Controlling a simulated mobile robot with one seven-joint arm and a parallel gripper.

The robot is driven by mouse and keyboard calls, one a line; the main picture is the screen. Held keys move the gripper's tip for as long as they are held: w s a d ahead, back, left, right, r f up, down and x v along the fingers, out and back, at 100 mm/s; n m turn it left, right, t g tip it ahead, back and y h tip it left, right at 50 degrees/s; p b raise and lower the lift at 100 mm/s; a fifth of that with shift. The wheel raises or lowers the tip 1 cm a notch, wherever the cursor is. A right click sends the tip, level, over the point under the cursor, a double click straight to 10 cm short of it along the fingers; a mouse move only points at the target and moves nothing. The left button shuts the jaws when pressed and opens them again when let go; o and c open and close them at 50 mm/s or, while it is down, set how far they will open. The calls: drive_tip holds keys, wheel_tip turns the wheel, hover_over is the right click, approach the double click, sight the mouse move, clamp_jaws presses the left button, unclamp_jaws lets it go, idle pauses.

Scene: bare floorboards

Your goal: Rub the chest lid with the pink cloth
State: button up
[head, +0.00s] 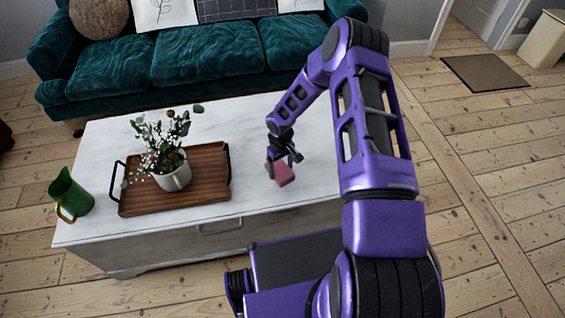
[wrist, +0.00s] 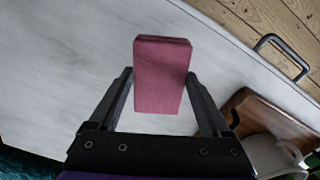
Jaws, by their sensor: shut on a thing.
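The pink cloth (head: 284,175) is a small folded block between the fingers of my gripper (head: 282,164), at the right part of the white chest lid (head: 245,125). In the wrist view the cloth (wrist: 162,80) sticks out past the fingertips, with a finger on each side. My gripper is shut on it. The lid (wrist: 60,60) spreads pale and streaked behind the cloth. The cloth is at or just above the lid; I cannot tell whether it touches.
A wooden tray (head: 212,178) with dark handles stands on the lid left of my gripper, holding a white pot (head: 175,178) with a flowering plant. A green jug (head: 68,192) stands at the lid's left end. A teal sofa (head: 205,52) is behind. The lid around the cloth is clear.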

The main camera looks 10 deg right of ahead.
drive_tip(key=shift+r+p, duration=0.3)
drive_tip(key=shift+r, duration=0.7)
drive_tip(key=shift+r+p, duration=0.2)
drive_tip(key=shift+p, duration=0.7)
